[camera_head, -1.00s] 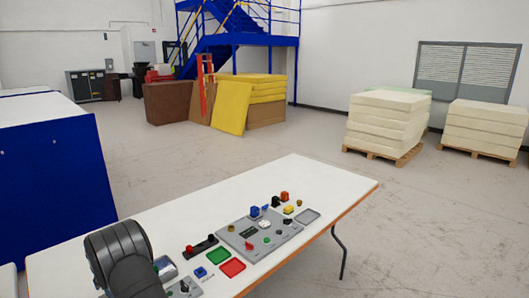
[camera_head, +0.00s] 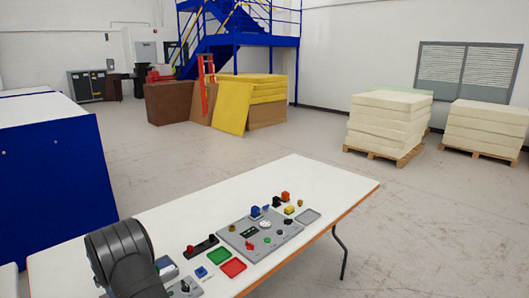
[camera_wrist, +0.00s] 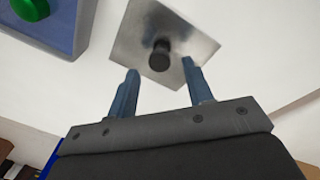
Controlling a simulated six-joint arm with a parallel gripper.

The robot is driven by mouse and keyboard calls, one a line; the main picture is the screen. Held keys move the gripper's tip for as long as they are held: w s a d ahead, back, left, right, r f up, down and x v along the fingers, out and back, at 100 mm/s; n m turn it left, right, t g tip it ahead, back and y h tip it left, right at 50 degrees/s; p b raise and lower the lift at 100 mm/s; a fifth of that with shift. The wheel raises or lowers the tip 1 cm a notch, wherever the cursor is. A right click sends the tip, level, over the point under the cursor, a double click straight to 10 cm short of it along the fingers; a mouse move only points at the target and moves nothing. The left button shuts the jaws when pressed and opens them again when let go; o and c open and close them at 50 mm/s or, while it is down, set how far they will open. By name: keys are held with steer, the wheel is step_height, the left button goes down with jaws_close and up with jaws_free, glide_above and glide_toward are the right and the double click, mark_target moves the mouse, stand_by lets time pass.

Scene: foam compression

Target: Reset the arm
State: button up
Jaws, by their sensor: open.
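My gripper (camera_wrist: 161,85) shows in the wrist view with its two blue-grey fingers spread apart and nothing between them. Beyond the fingertips is a square metal plate (camera_wrist: 183,25) with a black knob (camera_wrist: 159,56) on it. The knob appears between and past the fingers, and I cannot tell how far away it is. In the head view, my dark arm (camera_head: 120,255) covers the near left part of the white table, and my fingers are not visible there.
A green button (camera_wrist: 30,8) shows in the wrist view. A blue box (camera_head: 60,190) stands left; foam stacks (camera_head: 385,122) stand on pallets behind.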

step_height(320, 180, down, 2)
steer(key=shift+w+f, duration=0.1)
steer(key=r, duration=0.5)
steer(key=shift+w+d, duration=0.2)
steer(key=shift+d, duration=0.2)
steer(key=w+d+r, duration=0.4)
steer(key=d, duration=0.3)
steer(key=w+d+r+g+y, duration=0.1)
steer(key=w+d+r, duration=0.25)
steer(key=d, duration=0.45)
steer(key=w+d+r, duration=0.3)
steer(key=w+d, duration=0.1)
steer(key=d, duration=0.3)
steer(key=shift+a+f, duration=1.7)
steer(key=shift+a, duration=0.25)
steer(key=shift+a+f, duration=1.65)
steer(key=shift+a, duration=0.35)
steer(key=shift+a+f, duration=1.7)
steer(key=shift+a, duration=0.25)
